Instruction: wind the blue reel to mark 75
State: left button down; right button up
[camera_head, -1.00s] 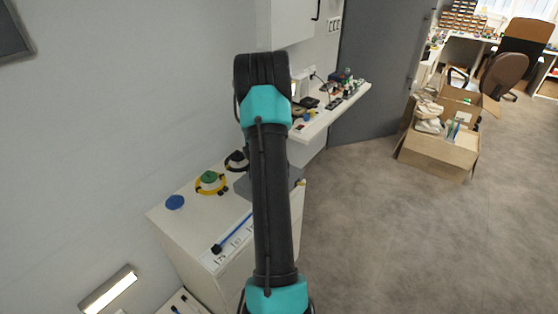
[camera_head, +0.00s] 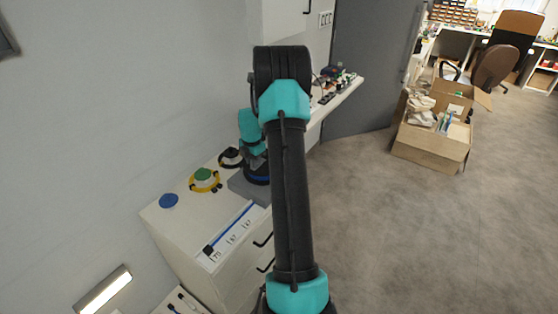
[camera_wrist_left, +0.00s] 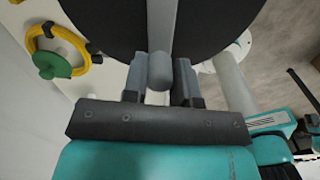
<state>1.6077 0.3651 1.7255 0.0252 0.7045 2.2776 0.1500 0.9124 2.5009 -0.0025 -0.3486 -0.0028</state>
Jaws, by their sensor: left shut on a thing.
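The blue reel (camera_head: 259,180) sits on a grey base on the white cabinet in the head view, mostly hidden by my left arm. A blue line (camera_head: 232,225) runs from it along a strip of number labels. Its black end piece (camera_head: 208,249) is beside the label that looks like 75 (camera_head: 216,257). In the left wrist view, my left gripper (camera_wrist_left: 160,78) is shut on a round grey knob (camera_wrist_left: 160,66) in front of a large dark disc (camera_wrist_left: 105,25). The gripper's fingertips are hidden in the head view. My right gripper is not in view.
A green-topped yellow ring (camera_head: 204,178), a blue disc (camera_head: 169,201) and a black round piece (camera_head: 230,157) lie on the cabinet top (camera_head: 178,222). A shelf with small parts (camera_head: 338,92) is behind. An open carton (camera_head: 435,145) stands on the floor to the right.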

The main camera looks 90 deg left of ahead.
pick_arm(q)
jog(key=c, duration=0.9)
grip_release()
jog(key=shift+r, duration=0.1)
notch_tip(320, 180, up, 17)
